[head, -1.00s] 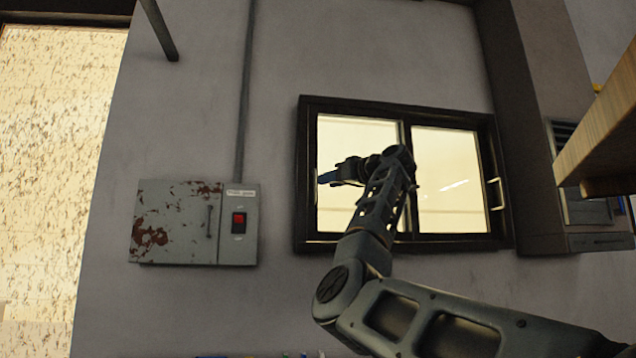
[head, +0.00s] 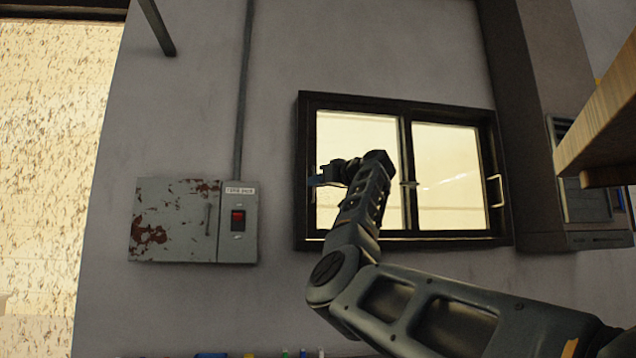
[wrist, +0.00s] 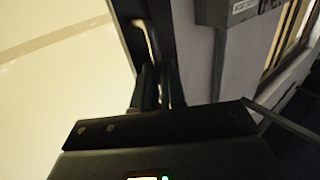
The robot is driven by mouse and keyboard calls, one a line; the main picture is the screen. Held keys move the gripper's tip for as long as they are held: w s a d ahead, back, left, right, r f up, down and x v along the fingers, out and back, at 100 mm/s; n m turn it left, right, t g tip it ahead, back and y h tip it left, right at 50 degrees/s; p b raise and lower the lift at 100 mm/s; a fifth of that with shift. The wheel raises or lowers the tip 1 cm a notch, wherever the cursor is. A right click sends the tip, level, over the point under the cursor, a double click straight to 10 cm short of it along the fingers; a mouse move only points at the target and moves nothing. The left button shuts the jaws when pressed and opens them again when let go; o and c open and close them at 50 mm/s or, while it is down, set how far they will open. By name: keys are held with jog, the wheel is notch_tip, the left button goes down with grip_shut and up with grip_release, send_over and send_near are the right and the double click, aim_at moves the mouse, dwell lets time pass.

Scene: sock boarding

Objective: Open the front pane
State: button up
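The window (head: 398,242) is a dark-framed two-pane window on the grey wall. Its left pane (head: 372,130) has a pale bar handle at its left edge, mostly hidden by my gripper in the head view. The right pane (head: 440,150) has a pale handle (head: 496,191) at its right edge. My gripper (head: 315,181) is at the left pane's left edge. In the wrist view my gripper's two fingers (wrist: 158,88) are close together, with the left handle (wrist: 149,42) running down between them. Whether they grip it is unclear.
A rusty grey electrical box (head: 175,222) with a red switch (head: 238,220) is on the wall left of the window. A wooden shelf (head: 605,115) juts in at the right. A grey column (head: 535,120) stands beside the window. The wall between box and window is clear.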

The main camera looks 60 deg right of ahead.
grip_shut()
dwell(1.0)
